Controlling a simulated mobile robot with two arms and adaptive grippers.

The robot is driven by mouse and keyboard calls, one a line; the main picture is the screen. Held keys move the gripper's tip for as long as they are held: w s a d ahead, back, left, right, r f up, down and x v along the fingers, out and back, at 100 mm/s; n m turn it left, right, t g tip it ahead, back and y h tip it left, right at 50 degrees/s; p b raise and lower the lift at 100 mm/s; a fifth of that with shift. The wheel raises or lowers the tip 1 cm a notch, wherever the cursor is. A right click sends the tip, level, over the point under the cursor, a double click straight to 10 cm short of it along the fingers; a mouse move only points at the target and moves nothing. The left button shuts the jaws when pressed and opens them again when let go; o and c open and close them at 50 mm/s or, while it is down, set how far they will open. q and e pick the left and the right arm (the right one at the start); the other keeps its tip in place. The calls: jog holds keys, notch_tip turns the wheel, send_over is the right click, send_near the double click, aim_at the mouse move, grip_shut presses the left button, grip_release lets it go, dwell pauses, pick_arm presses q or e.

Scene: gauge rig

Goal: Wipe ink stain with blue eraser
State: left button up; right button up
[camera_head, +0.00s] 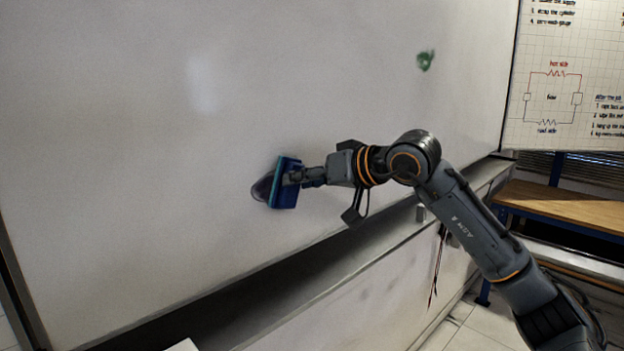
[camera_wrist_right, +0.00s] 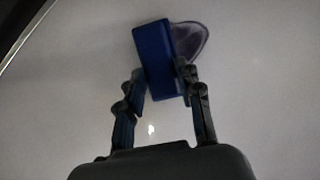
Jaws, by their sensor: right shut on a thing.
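A blue eraser (camera_head: 286,184) with a lighter teal layer on its board side is gripped by my right gripper (camera_head: 297,177). It is at the whiteboard (camera_head: 150,120), low and left of the middle of the head view. A dark purple-grey ink stain (camera_head: 262,187) shows just left of the eraser, partly hidden behind it. In the right wrist view the eraser (camera_wrist_right: 157,60) sits between the fingers, and the stain (camera_wrist_right: 190,42) shows beyond its right side. The eraser appears at the board surface; I cannot tell whether it touches. My left gripper is not in view.
A green mark (camera_head: 425,60) is higher up on the board's right. A ledge (camera_head: 330,262) runs below the board. A wooden bench (camera_head: 565,206) stands at the right, under a chart (camera_head: 565,75). The board's upper left is clear.

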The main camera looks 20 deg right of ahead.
jog(key=shift+s+a+b, duration=0.5)
jog(key=shift+s+a, duration=0.8)
jog(key=shift+a, duration=2.3)
jog(key=w+d+p, duration=0.1)
jog(key=w+d, duration=0.2)
jog(key=d, duration=0.7)
jog(key=shift+w+d+r, duration=0.35)
jog(key=shift+w+d, duration=0.05)
jog(key=s+a+b, duration=0.1)
jog(key=s+a, duration=0.3)
jog(key=a, duration=0.6)
jog(key=shift+a, duration=0.4)
jog(key=s+d+b, duration=0.2)
jog(key=s+b, duration=0.1)
jog(key=s, duration=0.2)
jog(key=shift+s, duration=0.3)
